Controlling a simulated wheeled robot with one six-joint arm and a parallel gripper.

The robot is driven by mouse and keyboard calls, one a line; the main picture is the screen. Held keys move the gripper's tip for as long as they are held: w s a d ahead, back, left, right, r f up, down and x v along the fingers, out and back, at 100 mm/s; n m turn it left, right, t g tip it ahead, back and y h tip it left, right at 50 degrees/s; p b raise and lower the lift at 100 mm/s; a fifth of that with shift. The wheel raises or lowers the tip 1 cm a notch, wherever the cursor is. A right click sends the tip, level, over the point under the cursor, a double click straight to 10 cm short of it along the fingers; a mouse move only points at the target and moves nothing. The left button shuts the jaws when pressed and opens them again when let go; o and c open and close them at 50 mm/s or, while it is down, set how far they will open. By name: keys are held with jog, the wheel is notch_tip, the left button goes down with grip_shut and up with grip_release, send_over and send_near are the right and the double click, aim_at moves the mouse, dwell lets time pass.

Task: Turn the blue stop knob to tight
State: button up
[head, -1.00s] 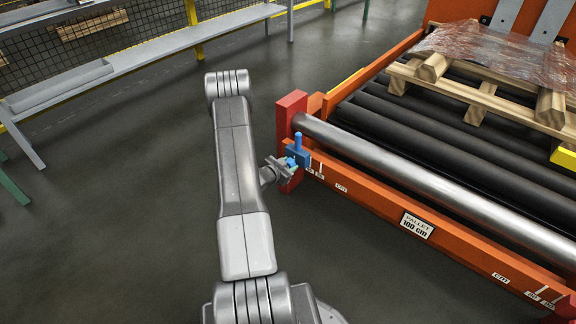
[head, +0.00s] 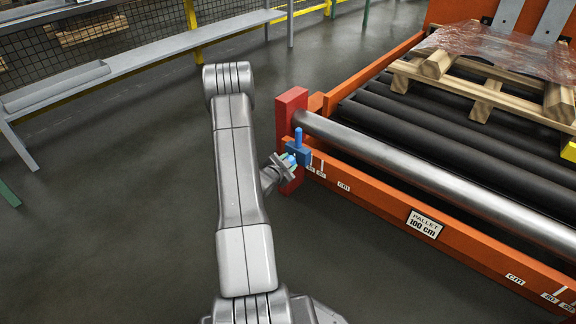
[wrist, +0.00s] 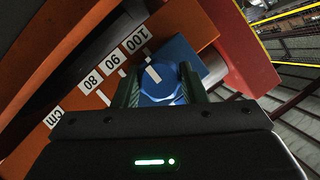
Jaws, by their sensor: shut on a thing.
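The blue stop knob (wrist: 160,84) sits between the two dark fingers of my gripper (wrist: 160,93) in the wrist view, with a white line on its face. The fingers are shut on its sides. The knob is on a blue stop block (wrist: 178,55) on the orange rail, near the 100 mark. In the head view my gripper (head: 286,163) is at the front of the blue stop block (head: 298,148), whose blue pin stands upright. The knob is mostly hidden by the gripper there.
A red end post (head: 291,112) stands beside the stop block. The orange rail (head: 380,201) carries a scale and a "PALLET 100 cm" sign (head: 425,223). A steel roller (head: 400,162) runs behind it. A wrapped pallet (head: 490,75) lies on black rollers.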

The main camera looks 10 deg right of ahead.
jog(key=o, duration=1)
jog(key=p+v, duration=0.3)
jog(key=v, duration=1.1)
jog(key=shift+p, duration=0.3)
jog(key=shift+w+d, duration=0.1)
jog(key=b+x, duration=0.3)
jog(key=x, duration=1.1)
jog(key=shift+b, duration=0.4)
jog(key=shift+s, duration=0.2)
